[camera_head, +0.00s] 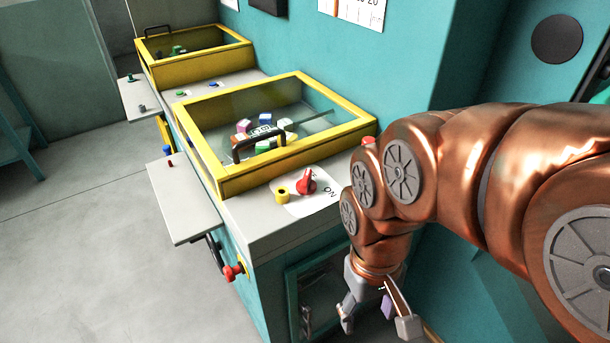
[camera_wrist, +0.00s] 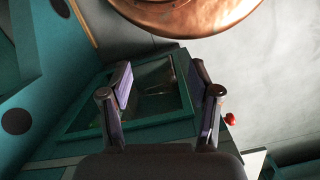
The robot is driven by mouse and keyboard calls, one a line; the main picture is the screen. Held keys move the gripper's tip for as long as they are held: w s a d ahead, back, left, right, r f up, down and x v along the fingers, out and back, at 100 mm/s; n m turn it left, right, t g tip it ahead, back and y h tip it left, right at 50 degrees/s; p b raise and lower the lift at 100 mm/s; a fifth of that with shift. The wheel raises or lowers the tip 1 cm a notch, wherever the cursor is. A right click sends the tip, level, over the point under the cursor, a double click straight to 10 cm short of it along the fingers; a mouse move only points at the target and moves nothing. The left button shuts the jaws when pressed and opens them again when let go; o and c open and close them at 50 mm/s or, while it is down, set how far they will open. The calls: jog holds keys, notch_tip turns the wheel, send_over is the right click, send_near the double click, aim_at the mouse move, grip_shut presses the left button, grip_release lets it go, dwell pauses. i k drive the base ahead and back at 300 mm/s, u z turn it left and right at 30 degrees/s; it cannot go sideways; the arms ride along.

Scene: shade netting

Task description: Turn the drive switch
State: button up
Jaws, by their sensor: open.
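A red rotary switch (camera_head: 306,181) stands on a white plate marked ON, on the grey top of the near machine. I take it as the drive switch, though no label names it. A yellow collar-like part (camera_head: 282,195) sits just left of it. My gripper (camera_head: 376,318) hangs open and empty below and to the right of the switch, beside the machine's front and apart from it. In the wrist view my gripper (camera_wrist: 160,90) has its fingers spread, with a teal-framed dark window (camera_wrist: 152,125) beyond them. The switch on top cannot be made out in that view.
A yellow-framed glass cover (camera_head: 290,165) with a black handle encloses coloured blocks behind the switch. A grey side shelf (camera_head: 185,200) and a red crank knob (camera_head: 229,273) stick out at the left. A second covered machine (camera_head: 200,65) stands behind. Floor at left is clear.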

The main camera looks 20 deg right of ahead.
aim_at(306, 186)
jog(key=k, duration=1.05)
jog(key=u, duration=0.3)
jog(key=i, duration=0.65)
jog(key=u, duration=0.35)
